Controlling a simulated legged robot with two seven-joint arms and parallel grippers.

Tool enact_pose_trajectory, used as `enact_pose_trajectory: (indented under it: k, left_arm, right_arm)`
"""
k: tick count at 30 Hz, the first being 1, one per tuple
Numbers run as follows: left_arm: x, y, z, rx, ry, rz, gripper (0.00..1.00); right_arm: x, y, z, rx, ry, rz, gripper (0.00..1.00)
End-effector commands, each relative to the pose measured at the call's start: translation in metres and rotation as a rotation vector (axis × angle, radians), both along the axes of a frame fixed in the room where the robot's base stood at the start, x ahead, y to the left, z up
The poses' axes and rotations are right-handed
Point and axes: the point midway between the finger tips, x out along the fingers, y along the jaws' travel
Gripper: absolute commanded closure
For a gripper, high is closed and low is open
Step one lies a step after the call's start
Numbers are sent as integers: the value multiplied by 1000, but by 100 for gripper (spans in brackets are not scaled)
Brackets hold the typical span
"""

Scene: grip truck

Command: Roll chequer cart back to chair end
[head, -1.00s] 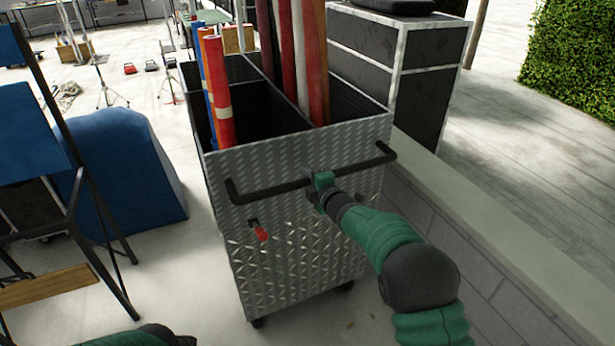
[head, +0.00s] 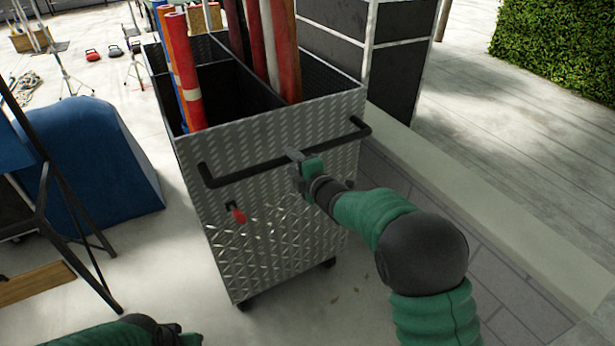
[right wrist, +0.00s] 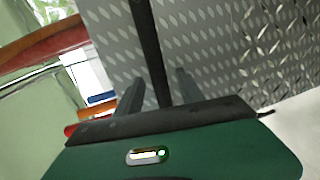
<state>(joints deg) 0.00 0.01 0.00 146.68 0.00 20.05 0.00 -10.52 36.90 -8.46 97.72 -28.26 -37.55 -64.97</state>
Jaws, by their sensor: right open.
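The chequer-plate cart (head: 275,225) stands upright on its castors, with its black push bar (head: 250,172) facing me. My right gripper (head: 298,160) is at the middle of that bar. In the right wrist view the open fingers (right wrist: 158,90) stand on either side of the bar (right wrist: 148,45), with gaps visible. A black-framed folding chair (head: 45,190) with blue cloth and a wooden slat is partly in view at the left edge. My left gripper (head: 180,338) is low at the bottom edge, mostly cut off, away from the cart.
Coloured rolls (head: 183,75) stand in the cart's compartments. A red latch (head: 238,215) sits on its front.

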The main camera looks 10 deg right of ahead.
Motion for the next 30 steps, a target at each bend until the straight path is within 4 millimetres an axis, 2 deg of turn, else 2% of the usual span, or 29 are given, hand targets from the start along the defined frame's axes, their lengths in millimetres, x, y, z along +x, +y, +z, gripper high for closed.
enact_pose_trajectory:
  k: [1,6,12,16,27,30]
  left_arm:
    - [0,0,-2,0,0,0,64]
    - [0,0,-4,0,0,0,64]
    - [0,0,-5,0,0,0,64]
    - [0,0,-5,0,0,0,64]
    - [0,0,-5,0,0,0,64]
    - [0,0,4,0,0,0,64]
  right_arm:
    - [-15,-5,4,0,-1,0,55]
    - [-59,-22,13,1,-1,-1,55]
    - [-89,-32,18,-1,1,1,55]
    - [-95,-34,19,0,1,1,55]
    - [-94,-34,19,0,2,1,55]
    - [-101,-45,18,59,75,-59,55]
